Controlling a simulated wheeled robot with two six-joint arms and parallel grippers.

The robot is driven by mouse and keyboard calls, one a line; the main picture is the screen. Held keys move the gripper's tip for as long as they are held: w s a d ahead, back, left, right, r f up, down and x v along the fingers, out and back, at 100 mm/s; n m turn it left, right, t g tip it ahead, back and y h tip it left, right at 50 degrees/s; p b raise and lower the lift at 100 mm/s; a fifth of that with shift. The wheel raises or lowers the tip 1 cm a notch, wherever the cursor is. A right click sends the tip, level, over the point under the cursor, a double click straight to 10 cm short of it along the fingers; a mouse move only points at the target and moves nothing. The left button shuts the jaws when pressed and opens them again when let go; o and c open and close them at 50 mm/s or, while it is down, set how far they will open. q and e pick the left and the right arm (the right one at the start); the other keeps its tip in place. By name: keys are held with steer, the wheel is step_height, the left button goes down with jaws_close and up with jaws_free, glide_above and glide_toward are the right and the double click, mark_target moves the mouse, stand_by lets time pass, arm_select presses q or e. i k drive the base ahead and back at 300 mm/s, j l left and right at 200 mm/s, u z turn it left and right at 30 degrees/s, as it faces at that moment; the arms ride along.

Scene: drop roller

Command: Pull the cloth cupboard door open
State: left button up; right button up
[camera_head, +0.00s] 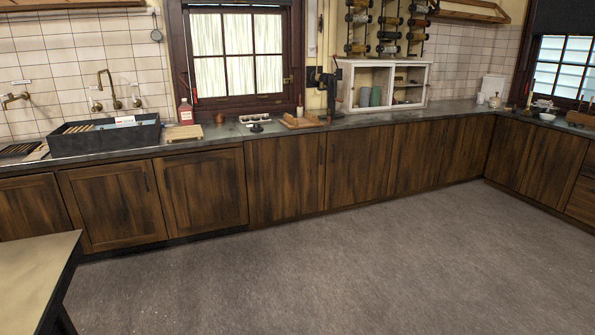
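A row of dark wooden cupboard doors runs under the counter, and all look closed. They include a far-left door (30,206), a door below the sink (112,205), a framed door right of it (203,190), a door below the window (284,178) and a door right of that (358,166). More doors (416,156) continue to the corner and along the right wall (550,162). Small dark vertical handles are faintly visible on some. I cannot tell which is the cloth cupboard, and no cloth shows. Neither gripper is in view.
A pale-topped table (32,275) stands at the lower left, near the left doors. The grey floor (330,270) is clear. The counter (220,134) carries a dark sink (105,138), a red bottle (185,113) and a white cabinet (384,85).

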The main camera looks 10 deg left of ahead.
mark_target(203, 192)
steer(key=i+j+u, duration=0.25)
steer(key=i+u, duration=0.15)
steer(key=i, duration=0.25)
steer(key=i+u, duration=0.35)
steer(key=i, duration=0.3)
steer(key=i+u, duration=0.4)
steer(key=i, duration=0.25)
